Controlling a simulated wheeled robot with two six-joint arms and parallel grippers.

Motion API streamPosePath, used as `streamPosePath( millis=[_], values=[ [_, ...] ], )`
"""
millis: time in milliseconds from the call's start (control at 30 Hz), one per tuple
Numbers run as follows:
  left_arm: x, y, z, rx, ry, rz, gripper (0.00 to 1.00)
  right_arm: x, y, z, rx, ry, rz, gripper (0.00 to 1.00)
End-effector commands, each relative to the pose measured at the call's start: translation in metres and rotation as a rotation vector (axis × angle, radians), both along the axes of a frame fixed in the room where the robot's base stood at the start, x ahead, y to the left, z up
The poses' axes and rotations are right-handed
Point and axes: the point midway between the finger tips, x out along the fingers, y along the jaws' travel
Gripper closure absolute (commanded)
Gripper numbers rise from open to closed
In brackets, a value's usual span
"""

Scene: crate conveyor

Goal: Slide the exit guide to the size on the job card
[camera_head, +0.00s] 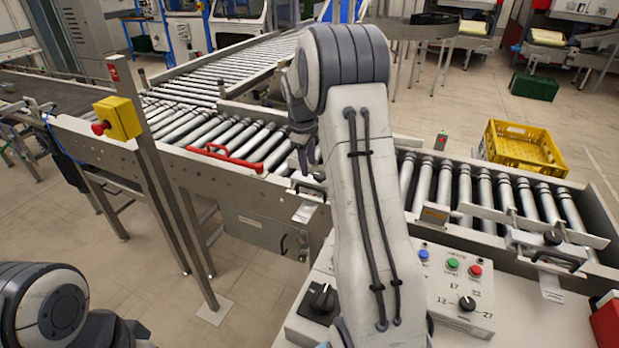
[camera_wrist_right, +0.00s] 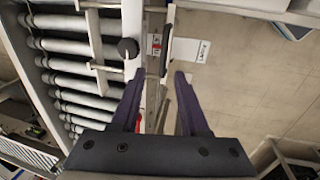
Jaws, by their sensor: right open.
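A metal guide rail (camera_head: 530,222) with a bracket and black knob lies along the right end of the roller conveyor. My right gripper (camera_head: 304,158) is partly hidden behind my arm, over the conveyor's near edge. In the right wrist view its two dark fingers (camera_wrist_right: 158,100) are spread apart, with nothing held. Ahead of them are a bracket with a black knob (camera_wrist_right: 128,48), narrow metal bars and a white card (camera_wrist_right: 188,50); I cannot tell whether this is the same rail. The card's print is too small to read. My left gripper is out of view; only my left arm shows.
A control box (camera_head: 455,290) has coloured buttons and a numbered dial. A yellow crate (camera_head: 522,148) stands behind the conveyor. A red handle-like bar (camera_head: 225,157) lies by the rollers. A post with a yellow emergency-stop box (camera_head: 120,118) stands at the left. Floor is open at the lower left.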

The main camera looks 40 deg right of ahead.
Motion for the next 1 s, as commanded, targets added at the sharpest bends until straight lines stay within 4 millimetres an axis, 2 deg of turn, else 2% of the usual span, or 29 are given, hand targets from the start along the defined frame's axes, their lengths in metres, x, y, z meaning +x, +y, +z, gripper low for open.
streamPosePath(
  millis=[100, 233, 833, 933, 1000],
  values=[
    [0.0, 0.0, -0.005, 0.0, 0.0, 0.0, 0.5, -0.001, 0.003, 0.017, -0.001, -0.003, 0.001, 0.55],
    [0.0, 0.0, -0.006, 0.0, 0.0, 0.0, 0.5, -0.003, 0.005, 0.028, 0.0, -0.002, 0.001, 0.55],
    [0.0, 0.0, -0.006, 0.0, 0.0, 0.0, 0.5, -0.003, 0.006, 0.031, 0.001, 0.001, 0.001, 0.55],
    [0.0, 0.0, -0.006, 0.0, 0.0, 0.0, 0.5, -0.003, 0.019, 0.034, 0.006, -0.004, 0.007, 0.55],
    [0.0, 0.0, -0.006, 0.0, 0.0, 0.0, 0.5, -0.004, 0.041, 0.036, 0.017, -0.007, 0.016, 0.55]
  ],
)
